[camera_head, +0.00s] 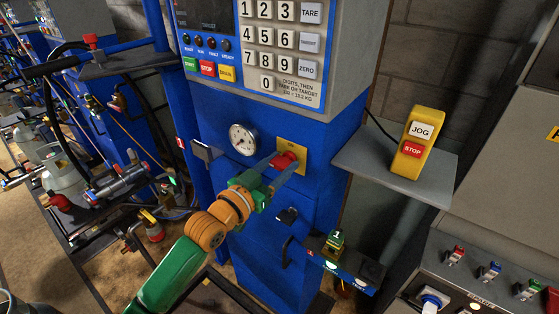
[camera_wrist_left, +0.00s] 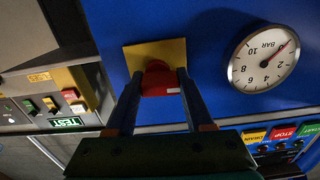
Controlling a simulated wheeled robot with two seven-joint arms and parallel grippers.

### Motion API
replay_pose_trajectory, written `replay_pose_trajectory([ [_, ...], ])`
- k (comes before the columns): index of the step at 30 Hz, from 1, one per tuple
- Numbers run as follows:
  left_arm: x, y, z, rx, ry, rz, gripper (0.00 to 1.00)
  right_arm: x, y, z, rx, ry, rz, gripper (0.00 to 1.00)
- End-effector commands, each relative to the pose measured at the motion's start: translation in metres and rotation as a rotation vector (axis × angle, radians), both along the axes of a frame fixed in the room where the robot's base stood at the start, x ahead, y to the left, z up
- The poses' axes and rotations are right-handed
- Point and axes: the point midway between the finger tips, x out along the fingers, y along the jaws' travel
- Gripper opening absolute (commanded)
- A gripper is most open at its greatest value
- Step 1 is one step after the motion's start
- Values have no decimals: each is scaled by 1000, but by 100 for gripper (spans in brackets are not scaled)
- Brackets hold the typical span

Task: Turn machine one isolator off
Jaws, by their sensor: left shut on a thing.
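The isolator is a red knob (camera_head: 286,159) on a yellow square plate (camera_head: 300,152) on the front of the blue machine column (camera_head: 230,105). The knob (camera_wrist_left: 158,82) and its plate (camera_wrist_left: 135,57) also show in the wrist view, near the top middle. My left gripper (camera_head: 281,164) reaches up from the lower left, its two fingers on either side of the knob. In the wrist view my left gripper (camera_wrist_left: 158,76) is shut on the knob. The fingers hide part of it, and its turn position is hard to tell. My right gripper is not in view.
A round pressure gauge (camera_head: 243,139) sits left of the plate. A keypad panel (camera_head: 282,45) is above. A grey shelf (camera_head: 370,170) with a yellow JOG/STOP box (camera_head: 419,145) juts out at the right. A small black lever (camera_head: 287,215) is just below the plate.

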Motion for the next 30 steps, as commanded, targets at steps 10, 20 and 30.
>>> replay_pose_trajectory([
  [10,0,0,2,-53,26,1,0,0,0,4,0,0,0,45],
  [20,0,0,2,-57,28,0,0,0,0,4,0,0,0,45],
  [30,0,0,1,-54,28,0,82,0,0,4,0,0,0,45],
])
